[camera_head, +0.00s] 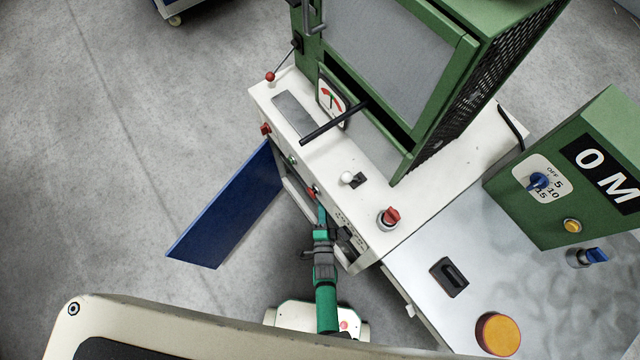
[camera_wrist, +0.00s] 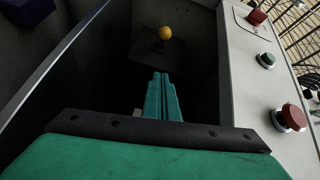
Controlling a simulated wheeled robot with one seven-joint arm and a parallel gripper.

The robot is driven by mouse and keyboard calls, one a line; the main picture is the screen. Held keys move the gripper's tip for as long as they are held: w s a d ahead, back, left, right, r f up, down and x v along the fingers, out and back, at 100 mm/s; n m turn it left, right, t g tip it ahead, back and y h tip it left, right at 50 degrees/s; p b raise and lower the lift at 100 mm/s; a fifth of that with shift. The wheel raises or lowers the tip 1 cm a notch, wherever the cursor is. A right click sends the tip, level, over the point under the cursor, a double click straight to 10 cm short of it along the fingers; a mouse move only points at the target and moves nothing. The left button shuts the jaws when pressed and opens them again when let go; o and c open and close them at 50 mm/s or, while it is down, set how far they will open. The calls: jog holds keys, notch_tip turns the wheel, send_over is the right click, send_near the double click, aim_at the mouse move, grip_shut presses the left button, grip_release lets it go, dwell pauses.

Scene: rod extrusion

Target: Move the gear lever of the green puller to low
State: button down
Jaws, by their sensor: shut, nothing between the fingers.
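The green puller (camera_head: 420,60) is a green cabinet on a white base. Its blue door (camera_head: 232,205) hangs open at the front. In the wrist view, a lever with a yellow ball knob (camera_wrist: 165,33) stands on a dark plate inside the dark compartment; it looks like the gear lever, but its labels and setting cannot be read. The head view does not show this knob. My gripper (camera_wrist: 161,76) is shut and empty, with its green fingers pointing into the compartment, short of the knob. In the head view, my gripper (camera_head: 320,212) is at the compartment's front, its tips partly hidden.
The front panel has a red button (camera_wrist: 293,117) and a green button (camera_wrist: 266,60) beside the opening. On top are a white-knobbed lever (camera_head: 347,178), a red switch (camera_head: 389,217) and a black bar (camera_head: 332,123). A grey-topped machine with a green control box (camera_head: 570,170) stands right.

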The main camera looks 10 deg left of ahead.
jog(key=w+a+f, duration=0.1)
jog(key=w+a, duration=0.4)
jog(key=w, duration=0.2)
jog(key=shift+w+a, duration=0.15)
jog(key=shift+w, duration=0.15)
jog(key=shift+f, duration=0.1)
